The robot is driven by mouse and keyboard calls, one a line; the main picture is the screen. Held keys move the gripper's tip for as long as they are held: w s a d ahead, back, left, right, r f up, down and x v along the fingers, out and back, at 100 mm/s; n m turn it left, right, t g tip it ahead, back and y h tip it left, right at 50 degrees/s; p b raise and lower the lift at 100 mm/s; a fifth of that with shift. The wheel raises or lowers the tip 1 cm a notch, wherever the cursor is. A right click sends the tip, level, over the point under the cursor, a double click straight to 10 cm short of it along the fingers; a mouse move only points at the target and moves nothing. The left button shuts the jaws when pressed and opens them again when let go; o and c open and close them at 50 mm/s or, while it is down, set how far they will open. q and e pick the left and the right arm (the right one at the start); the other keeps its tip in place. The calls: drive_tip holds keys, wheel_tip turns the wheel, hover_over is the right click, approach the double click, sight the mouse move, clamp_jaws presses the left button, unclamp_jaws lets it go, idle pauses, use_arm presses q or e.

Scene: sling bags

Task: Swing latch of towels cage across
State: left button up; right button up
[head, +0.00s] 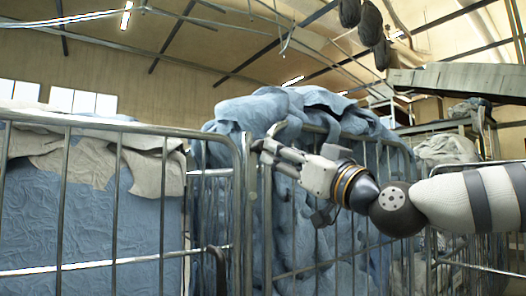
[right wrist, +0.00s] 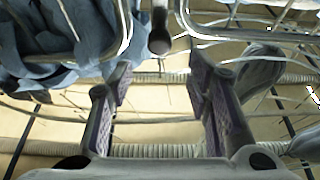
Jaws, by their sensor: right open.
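The towels cage (head: 268,230) is a grey metal-barred cage heaped with blue towels (head: 290,105), in the middle of the head view. My right gripper (head: 267,138) is at its upper left corner, near the posts where it meets the left cage. In the right wrist view the gripper (right wrist: 160,72) is open with nothing between its pads. A dark, round-ended bar (right wrist: 159,38), which may be the latch, lies just beyond the fingertips, between them in the picture and seemingly apart from them. I cannot make out the latch clearly in the head view. My left gripper is not in view.
A second barred cage (head: 115,127) with blue and cream cloth (head: 85,160) stands close on the left. Other cages with cloth (head: 448,150) stand at the right. Dark bags (head: 370,22) hang overhead. A sloping grey conveyor-like beam (head: 460,82) is at upper right.

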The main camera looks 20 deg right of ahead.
sight(262, 144)
drive_tip(key=x, duration=0.8)
drive_tip(key=shift+w+a, duration=0.1)
drive_tip(key=shift+w, duration=0.25)
clamp_jaws()
